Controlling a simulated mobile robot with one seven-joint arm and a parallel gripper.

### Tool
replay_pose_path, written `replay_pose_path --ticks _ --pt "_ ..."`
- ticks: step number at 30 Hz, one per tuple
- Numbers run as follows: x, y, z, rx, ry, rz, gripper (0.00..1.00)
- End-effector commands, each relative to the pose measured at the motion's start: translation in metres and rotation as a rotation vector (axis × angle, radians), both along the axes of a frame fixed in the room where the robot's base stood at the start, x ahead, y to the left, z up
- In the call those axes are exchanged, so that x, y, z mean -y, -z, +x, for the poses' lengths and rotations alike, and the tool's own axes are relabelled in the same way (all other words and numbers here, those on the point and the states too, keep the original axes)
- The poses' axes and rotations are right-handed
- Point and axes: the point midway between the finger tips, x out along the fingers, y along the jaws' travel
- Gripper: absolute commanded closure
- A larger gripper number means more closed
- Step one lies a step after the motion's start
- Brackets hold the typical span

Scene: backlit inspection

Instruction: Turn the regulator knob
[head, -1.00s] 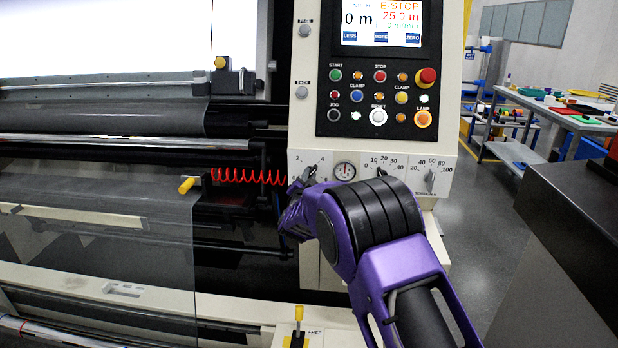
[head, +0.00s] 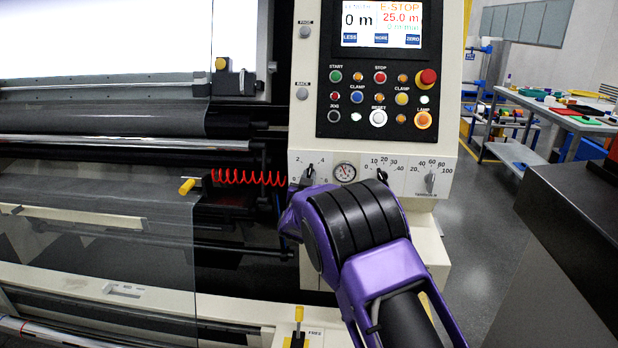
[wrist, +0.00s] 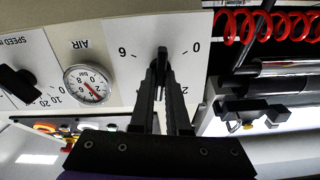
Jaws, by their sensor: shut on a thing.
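The regulator knob (head: 309,172) is a small black pointer knob on the white scale plate at the left of the panel's lower strip, left of the round air gauge (head: 344,172). My gripper (wrist: 162,75) is shut on the knob, one dark finger on each side. In the head view my purple wrist hides most of the gripper and the plate below the knob.
Two more black knobs sit right of the gauge, the far one (head: 430,182) clear of my arm. Above are lit push buttons and a red emergency stop button (head: 428,77). A red coiled hose (head: 248,177) hangs left of the knob, near my wrist.

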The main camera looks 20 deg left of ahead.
Motion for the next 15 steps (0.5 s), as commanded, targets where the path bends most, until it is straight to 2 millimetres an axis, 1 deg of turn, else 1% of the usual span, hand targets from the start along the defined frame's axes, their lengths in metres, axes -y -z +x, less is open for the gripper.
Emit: replay_pose_path --ticks 15 --pt "-0.0022 0.0007 -0.0012 0.112 -0.002 -0.479 1.0"
